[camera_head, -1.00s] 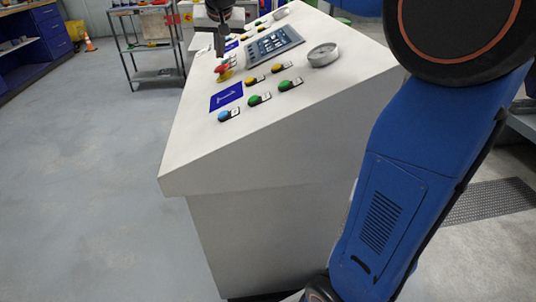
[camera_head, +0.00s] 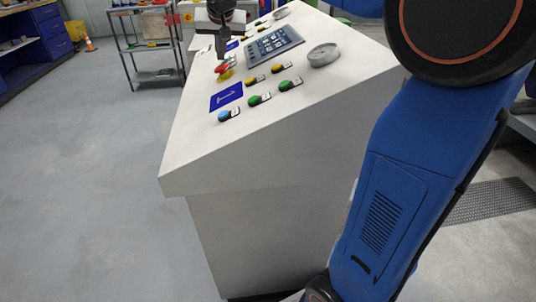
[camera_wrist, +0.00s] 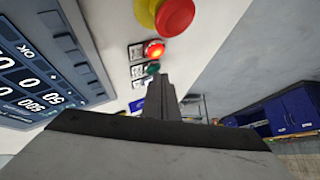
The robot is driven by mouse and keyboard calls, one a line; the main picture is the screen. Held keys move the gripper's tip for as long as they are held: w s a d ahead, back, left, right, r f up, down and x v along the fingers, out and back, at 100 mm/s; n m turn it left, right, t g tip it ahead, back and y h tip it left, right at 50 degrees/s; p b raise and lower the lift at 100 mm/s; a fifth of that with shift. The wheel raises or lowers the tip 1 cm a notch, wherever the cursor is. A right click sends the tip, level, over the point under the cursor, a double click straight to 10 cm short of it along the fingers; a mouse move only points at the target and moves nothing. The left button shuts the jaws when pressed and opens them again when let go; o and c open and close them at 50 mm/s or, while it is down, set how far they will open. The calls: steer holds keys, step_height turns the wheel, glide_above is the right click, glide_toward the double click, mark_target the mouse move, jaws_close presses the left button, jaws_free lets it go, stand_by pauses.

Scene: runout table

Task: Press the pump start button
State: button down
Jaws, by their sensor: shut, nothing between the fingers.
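My gripper (camera_head: 221,52) is shut and empty, over the far left part of the sloped control panel. In the wrist view its fingertips (camera_wrist: 161,85) point at a green button (camera_wrist: 152,69), partly hidden by them; I cannot tell whether they touch. A lit red button (camera_wrist: 154,50) sits just beyond it, with small labels beside both. I cannot read these labels, so I cannot tell which button is the pump start. In the head view my gripper hides that part of the panel.
A red emergency stop on a yellow base (camera_head: 223,69) shows near my gripper, and at the wrist view's top (camera_wrist: 175,16). A keypad display (camera_head: 273,45), a round gauge (camera_head: 323,55) and green, yellow and blue buttons lie on the panel. The floor left is clear.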

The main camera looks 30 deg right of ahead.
steer(key=shift+f, duration=0.1)
stand_by(0.4)
steer(key=shift+w+a+r, duration=0.1)
steer(key=shift+a+r, duration=0.05)
steer(key=shift+r, duration=0.3)
steer(key=shift+w+a+r, duration=0.1)
steer(key=shift+a+r, duration=0.05)
steer(key=shift+r, duration=0.25)
steer(key=shift+w+a+r, duration=0.1)
steer(key=shift+a+r, duration=0.3)
steer(key=shift+r, duration=0.5)
steer(key=shift+w+a+r, duration=0.1)
steer(key=shift+a+r, duration=0.3)
steer(key=shift+r, duration=0.5)
steer(key=shift+w+a+r, duration=0.1)
steer(key=shift+a+r, duration=0.3)
steer(key=shift+r, duration=0.5)
